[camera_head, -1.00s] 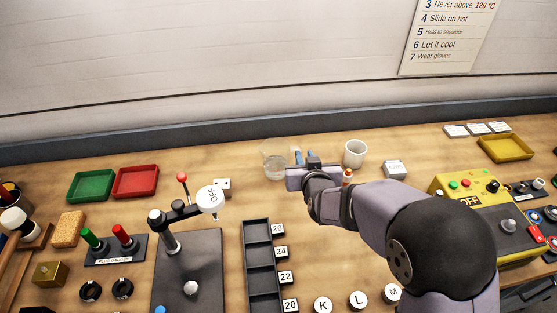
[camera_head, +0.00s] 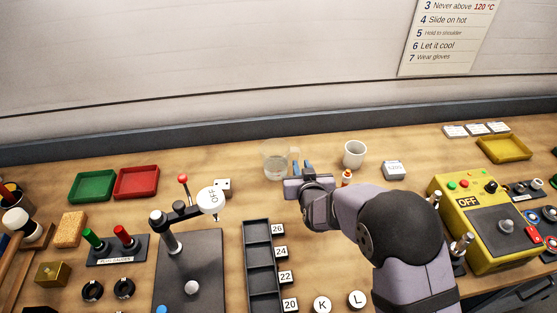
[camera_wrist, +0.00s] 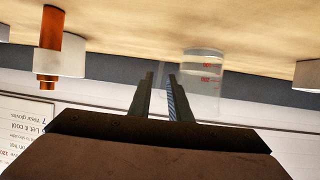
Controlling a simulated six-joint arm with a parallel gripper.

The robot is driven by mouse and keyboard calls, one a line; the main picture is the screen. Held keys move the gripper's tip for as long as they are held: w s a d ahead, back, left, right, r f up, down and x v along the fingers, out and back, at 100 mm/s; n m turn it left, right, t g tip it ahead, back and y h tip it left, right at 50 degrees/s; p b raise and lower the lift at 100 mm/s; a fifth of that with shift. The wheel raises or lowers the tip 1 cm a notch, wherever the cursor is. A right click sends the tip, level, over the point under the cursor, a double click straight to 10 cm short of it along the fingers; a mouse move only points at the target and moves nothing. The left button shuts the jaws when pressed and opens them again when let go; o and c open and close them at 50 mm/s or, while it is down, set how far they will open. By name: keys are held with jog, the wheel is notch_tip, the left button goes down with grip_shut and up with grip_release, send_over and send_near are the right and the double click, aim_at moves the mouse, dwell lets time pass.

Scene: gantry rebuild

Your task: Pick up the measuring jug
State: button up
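The measuring jug (camera_head: 275,161) is clear, see-through and upright on the wooden bench near the back. In the wrist view, which is upside down, the jug (camera_wrist: 204,88) shows red markings and lies just right of the fingertips. My gripper (camera_head: 302,167) is just right of the jug in the head view, its two bluish fingers pointing toward the back wall.
A white block (camera_head: 393,170) is farther right. A lever stand with a round sign (camera_head: 210,200) and a dark slotted tray (camera_head: 260,262) are at left and front.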

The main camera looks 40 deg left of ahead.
aim_at(300, 161)
jog(key=shift+w, duration=0.1)
jog(key=shift+p+x, duration=1.35)
jog(key=shift+x, duration=1.2)
jog(key=shift+r, duration=0.1)
jog(key=shift+c, duration=0.5)
grip_shut()
